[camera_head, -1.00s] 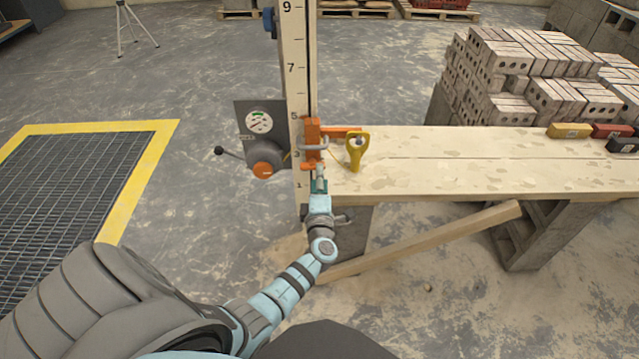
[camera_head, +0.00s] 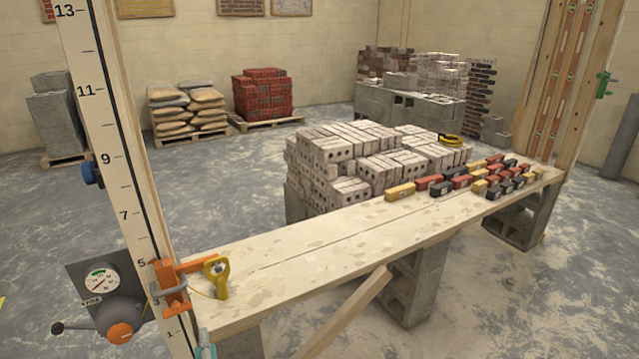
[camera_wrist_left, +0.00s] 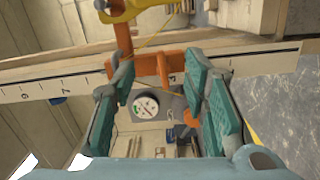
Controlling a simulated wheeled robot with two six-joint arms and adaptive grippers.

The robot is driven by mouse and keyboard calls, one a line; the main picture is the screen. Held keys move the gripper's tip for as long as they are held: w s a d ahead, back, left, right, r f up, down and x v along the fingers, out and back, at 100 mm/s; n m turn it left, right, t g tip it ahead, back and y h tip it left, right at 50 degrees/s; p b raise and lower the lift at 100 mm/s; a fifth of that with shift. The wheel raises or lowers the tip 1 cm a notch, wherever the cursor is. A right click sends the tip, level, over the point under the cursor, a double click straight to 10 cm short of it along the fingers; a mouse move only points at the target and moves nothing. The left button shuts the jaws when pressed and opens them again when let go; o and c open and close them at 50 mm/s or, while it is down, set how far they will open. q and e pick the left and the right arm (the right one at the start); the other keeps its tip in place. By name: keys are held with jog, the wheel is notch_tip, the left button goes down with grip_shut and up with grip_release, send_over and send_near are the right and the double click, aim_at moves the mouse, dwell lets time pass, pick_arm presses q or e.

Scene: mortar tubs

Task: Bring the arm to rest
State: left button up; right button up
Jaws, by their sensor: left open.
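My left gripper (camera_head: 205,346) shows only as a small teal piece at the bottom edge of the head view, beside the numbered post (camera_head: 117,150) and below the orange clamp (camera_head: 170,287). In the left wrist view its two teal-padded fingers (camera_wrist_left: 160,68) stand apart with nothing between the pads. Beyond them are the post, the orange clamp and a dial gauge (camera_wrist_left: 146,106). A yellow hook-like piece (camera_wrist_left: 125,10) is at the top of that view; it also hangs at the plank end in the head view (camera_head: 216,276). My right gripper is not in view.
A plank bench (camera_head: 330,245) runs right from the post on concrete blocks, with several coloured small blocks (camera_head: 436,185) at its far end. A brick stack (camera_head: 340,165) stands behind it. A wooden brace (camera_head: 345,315) slants below.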

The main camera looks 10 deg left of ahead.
pick_arm(q)
jog(key=s+d+f+m+h, duration=0.1)
jog(key=d+f+m+h, duration=0.55)
jog(key=f+m, duration=0.45)
jog(key=s+d+f+m+g+h, duration=0.3)
jog(key=s+f+m+g, duration=0.35)
jog(key=s+f, duration=0.75)
jog(key=s+a+f+m+g, duration=0.1)
jog(key=s+f, duration=0.3)
jog(key=s, duration=0.5)
jog(key=s+a+f+m+g, duration=0.2)
jog(key=s+f+g, duration=0.2)
jog(key=s, duration=0.5)
jog(key=s+a+f+m+g+y, duration=0.1)
jog(key=s+f, duration=0.3)
jog(key=s, duration=0.5)
jog(key=shift+a+f+m+g, duration=0.3)
jog(key=shift+a+m+g, duration=0.45)
jog(key=shift+m+g, duration=0.1)
